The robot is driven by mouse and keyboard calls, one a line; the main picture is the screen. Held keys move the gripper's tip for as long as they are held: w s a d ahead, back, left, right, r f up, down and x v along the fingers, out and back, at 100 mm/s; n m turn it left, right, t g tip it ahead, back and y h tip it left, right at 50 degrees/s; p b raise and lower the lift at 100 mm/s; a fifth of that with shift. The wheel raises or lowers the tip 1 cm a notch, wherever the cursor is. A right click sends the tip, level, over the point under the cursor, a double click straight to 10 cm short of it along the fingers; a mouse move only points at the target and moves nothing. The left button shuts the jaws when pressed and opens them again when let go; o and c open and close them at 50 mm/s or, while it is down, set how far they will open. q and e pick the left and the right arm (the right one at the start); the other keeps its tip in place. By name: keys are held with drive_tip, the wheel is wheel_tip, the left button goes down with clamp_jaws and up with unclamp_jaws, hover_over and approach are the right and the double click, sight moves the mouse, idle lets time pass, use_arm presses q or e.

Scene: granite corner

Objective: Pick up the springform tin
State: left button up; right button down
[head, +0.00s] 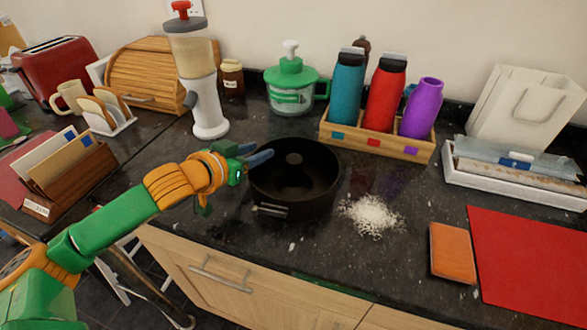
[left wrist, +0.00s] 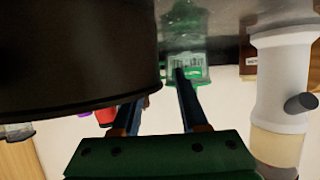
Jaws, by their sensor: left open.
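The springform tin (head: 300,205) is a dark round pan with a central tube and a side clasp, standing upright on the counter. My left gripper (head: 257,154) is open at the tin's upper left rim, with one blue finger reaching over the rim. In the left wrist view, which looks upside down, the tin (left wrist: 70,55) fills the upper left. Its rim hides the tip of one finger, while the other finger shows clear outside the wall. I cannot tell whether either finger touches it. My right gripper is not in view.
White grains (head: 372,215) lie right of the tin. A green-lidded jug (head: 292,88) and a wooden bottle crate (head: 365,142) stand behind it. A blender-like dispenser (head: 204,90) stands behind my left arm. An orange sponge (head: 451,253) and a red mat (head: 530,262) lie at the right.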

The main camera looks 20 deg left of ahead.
use_arm(q)
drive_tip(key=shift+w+d+f, duration=0.1)
drive_tip(key=shift+w+f, duration=0.05)
drive_tip(key=shift+w, duration=0.15)
drive_tip(key=shift+s, duration=0.1)
clamp_jaws()
idle(1.1)
